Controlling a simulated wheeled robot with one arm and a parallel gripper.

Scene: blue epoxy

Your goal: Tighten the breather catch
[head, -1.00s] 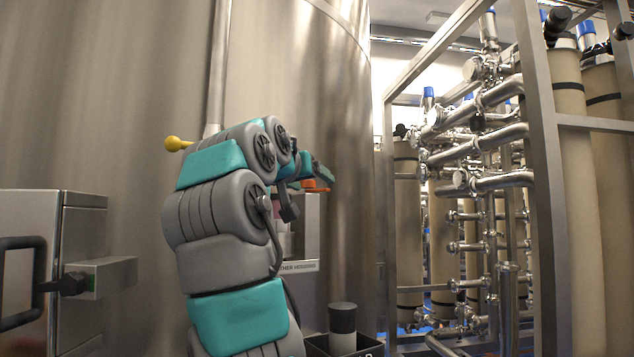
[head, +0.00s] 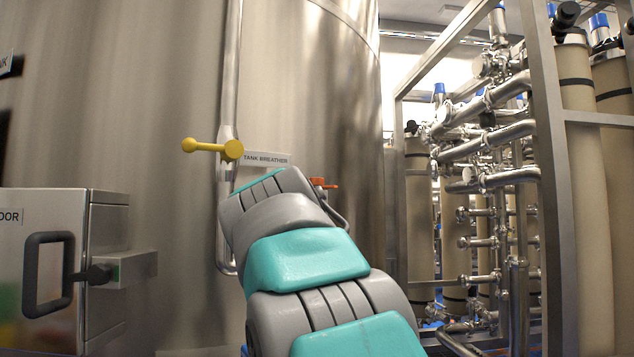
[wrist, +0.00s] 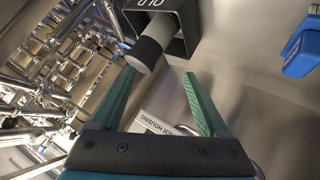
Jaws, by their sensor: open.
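In the wrist view my gripper (wrist: 158,74) is open, with two teal fingers apart and nothing held. The catch is not recognisable in the wrist view.
A blue object (wrist: 302,48) is at right. A cabinet with a dark handle (head: 47,275) stands left. An orange handle (head: 323,184) shows behind my arm. Pipework fills the right.

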